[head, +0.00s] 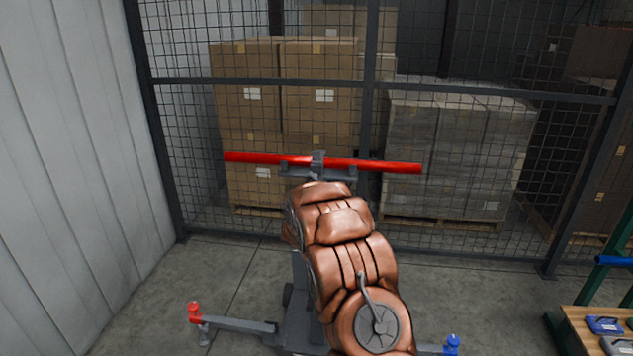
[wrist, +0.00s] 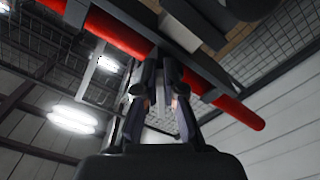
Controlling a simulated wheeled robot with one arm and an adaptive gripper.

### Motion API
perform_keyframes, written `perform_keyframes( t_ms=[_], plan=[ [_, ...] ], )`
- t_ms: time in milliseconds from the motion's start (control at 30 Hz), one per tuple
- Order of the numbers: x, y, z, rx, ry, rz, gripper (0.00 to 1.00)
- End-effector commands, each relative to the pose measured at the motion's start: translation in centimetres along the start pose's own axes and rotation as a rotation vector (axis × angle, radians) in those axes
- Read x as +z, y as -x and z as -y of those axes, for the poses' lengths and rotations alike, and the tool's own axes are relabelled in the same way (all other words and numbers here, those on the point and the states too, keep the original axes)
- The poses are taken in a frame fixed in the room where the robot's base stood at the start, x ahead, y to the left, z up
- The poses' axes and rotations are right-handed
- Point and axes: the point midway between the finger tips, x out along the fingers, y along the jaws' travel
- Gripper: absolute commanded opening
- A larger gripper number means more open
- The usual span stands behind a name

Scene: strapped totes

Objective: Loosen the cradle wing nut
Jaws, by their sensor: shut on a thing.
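A long red bar (head: 390,166) lies level across a grey cradle (head: 290,172) in the head view, in front of the mesh fence. In the wrist view, the red bar (wrist: 240,112) runs diagonally, with dark grey cradle parts (wrist: 130,20) around it. My gripper (wrist: 162,68) points up at the underside of the cradle, close beside the bar. Its fingers are drawn together on a small part at the cradle, likely the wing nut, which I cannot make out clearly between them. My copper-coloured arm hides the gripper in the head view.
A grey wheeled stand has a leg with a red-topped foot (head: 194,312) and one with a blue-topped foot (head: 453,343). The mesh fence stands close behind, with stacked cartons (head: 250,105) beyond it. A wooden bench (head: 590,325) is at the lower right.

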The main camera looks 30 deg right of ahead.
Motion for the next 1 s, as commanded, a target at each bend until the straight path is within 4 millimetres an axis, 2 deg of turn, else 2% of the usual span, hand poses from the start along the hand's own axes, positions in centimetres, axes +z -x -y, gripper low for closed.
perform_keyframes(
  t_ms=[200, 500, 1000],
  plan=[
    [-0.02, 0.01, -0.41, -0.002, 0.183, 0.002, 0.00],
    [-0.07, 0.01, -0.69, -0.001, 0.355, 0.001, 0.00],
    [-0.07, 0.01, -0.78, -0.001, 0.429, 0.001, 0.00]
  ],
)
